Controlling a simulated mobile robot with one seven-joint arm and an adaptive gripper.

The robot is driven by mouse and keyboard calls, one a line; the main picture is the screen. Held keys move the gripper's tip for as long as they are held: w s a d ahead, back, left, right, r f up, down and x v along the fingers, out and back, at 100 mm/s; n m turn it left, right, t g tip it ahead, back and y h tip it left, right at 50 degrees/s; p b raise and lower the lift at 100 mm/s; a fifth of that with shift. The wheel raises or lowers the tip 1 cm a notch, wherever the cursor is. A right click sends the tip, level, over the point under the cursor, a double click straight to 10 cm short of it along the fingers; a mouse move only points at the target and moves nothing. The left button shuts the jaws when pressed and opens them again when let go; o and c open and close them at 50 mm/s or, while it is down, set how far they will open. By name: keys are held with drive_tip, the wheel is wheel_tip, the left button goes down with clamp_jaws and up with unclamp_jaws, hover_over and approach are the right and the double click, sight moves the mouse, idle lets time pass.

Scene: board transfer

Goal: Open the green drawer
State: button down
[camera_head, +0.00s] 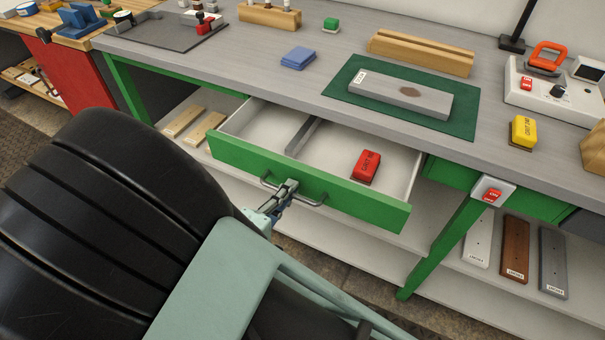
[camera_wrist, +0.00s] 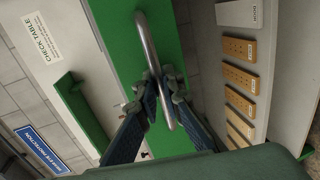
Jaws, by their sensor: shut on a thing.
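The green drawer (camera_head: 345,196) under the grey workbench is pulled out, and its inside shows in the head view. A red block (camera_head: 366,166) lies in its right part, and a grey divider (camera_head: 302,135) stands to the left of it. My gripper (camera_head: 284,192) is at the drawer front, shut on the metal bar handle (camera_head: 312,203). In the wrist view my gripper's two fingers (camera_wrist: 159,93) close around the handle (camera_wrist: 148,45), in front of the green drawer front (camera_wrist: 116,20).
On the grey bench top (camera_head: 240,50) are a green mat (camera_head: 465,125) with a grey board (camera_head: 380,92), a wooden block (camera_head: 420,54), a blue pad (camera_head: 298,57) and a yellow block (camera_head: 523,131). A green table leg (camera_head: 440,248) and a lower shelf with boards (camera_head: 515,247) are to the right.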

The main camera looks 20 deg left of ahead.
drive_tip(key=f+b+v, duration=0.1)
drive_tip(key=f+v, duration=0.1)
drive_tip(key=v, duration=0.9)
drive_tip(key=shift+s+a+b, duration=0.15)
drive_tip(key=shift+s+b, duration=0.2)
drive_tip(key=shift+b, duration=0.05)
drive_tip(key=shift+f, duration=0.1)
drive_tip(key=c, duration=2.3)
unclamp_jaws()
drive_tip(key=shift+c, duration=0.2)
